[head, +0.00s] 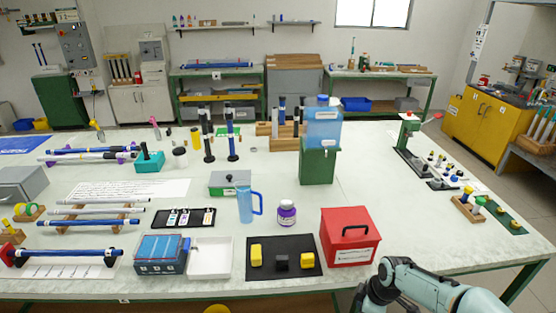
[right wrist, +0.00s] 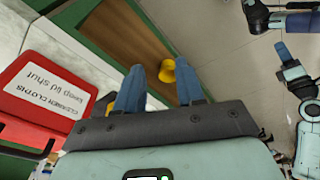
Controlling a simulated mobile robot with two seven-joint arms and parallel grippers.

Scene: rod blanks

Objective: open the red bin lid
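The red bin (head: 338,253) stands near the front edge of the table, right of centre. Its red lid (head: 346,217) is down and carries a black bar handle (head: 355,230). In the right wrist view the bin (right wrist: 28,83) is at the left, with an upside-down white label reading "CLEANING CLOTHS keep lid shut". My right gripper (right wrist: 160,65) is open, with its two blue fingers apart and nothing between them. It is beside the bin and not touching it, past the table's edge. My right arm enters the head view at bottom right.
Left of the bin is a black mat (head: 268,268) with yellow and black blocks. Behind it stand a purple-labelled jar (head: 287,214), a blue jug (head: 247,205) and a green box (head: 318,165) with a blue container on top.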

